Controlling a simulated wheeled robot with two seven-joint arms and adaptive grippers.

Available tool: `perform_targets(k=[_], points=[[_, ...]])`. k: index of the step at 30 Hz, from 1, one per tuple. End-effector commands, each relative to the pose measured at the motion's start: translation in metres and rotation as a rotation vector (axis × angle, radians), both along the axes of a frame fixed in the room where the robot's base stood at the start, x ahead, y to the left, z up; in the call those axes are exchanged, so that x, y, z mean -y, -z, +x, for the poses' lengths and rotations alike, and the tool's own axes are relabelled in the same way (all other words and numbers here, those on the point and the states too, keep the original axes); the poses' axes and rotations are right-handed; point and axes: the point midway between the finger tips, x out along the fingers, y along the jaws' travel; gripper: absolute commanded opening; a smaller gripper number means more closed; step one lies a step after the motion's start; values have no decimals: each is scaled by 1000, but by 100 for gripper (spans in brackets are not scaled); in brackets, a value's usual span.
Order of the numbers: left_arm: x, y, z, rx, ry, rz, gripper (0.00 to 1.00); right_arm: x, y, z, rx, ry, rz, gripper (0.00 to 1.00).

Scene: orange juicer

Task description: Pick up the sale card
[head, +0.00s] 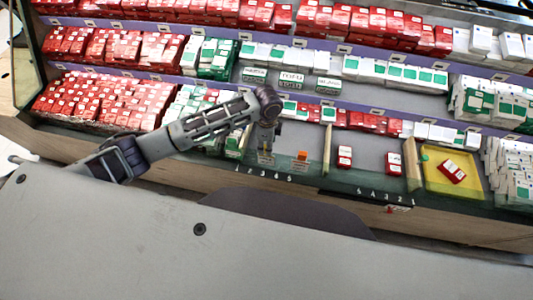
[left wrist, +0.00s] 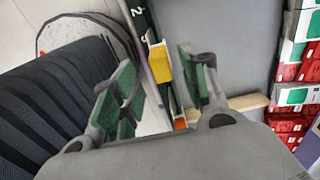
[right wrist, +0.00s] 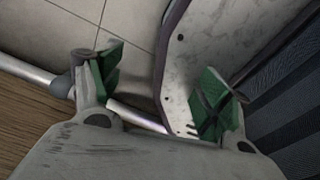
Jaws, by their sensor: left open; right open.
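My left gripper (head: 266,138) hangs over the front of the lower shelf, its fingers pointing down. In the left wrist view my left gripper (left wrist: 155,85) is open, with green finger pads apart. Between its fingers shows a small yellow-and-white piece (left wrist: 161,63) at the shelf's front strip, perhaps the sale card; I cannot read it. An orange piece (left wrist: 180,123) is further down that view; it also shows in the head view (head: 302,155), right of the gripper. My right gripper (right wrist: 155,85) is open and empty above the floor; the head view does not show it.
Shelves hold many red (head: 105,98), white and green boxes behind the gripper. A wooden divider (head: 326,149) stands right of the orange piece. A yellow tray (head: 438,182) with a red box is further right. The lower compartment has bare grey room.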

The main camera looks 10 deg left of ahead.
Motion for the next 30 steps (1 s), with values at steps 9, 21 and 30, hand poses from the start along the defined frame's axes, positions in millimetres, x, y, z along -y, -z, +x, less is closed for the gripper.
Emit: perform_targets(k=[9,21,30], points=[[-2,32,1,0,0,1,45,-4,-1,0,0,1,5,77],[-2,34,1,1,1,0,45,-13,-1,0,-1,3,13,77],[-2,34,1,1,0,0,23,-5,-1,0,-1,0,5,77]])
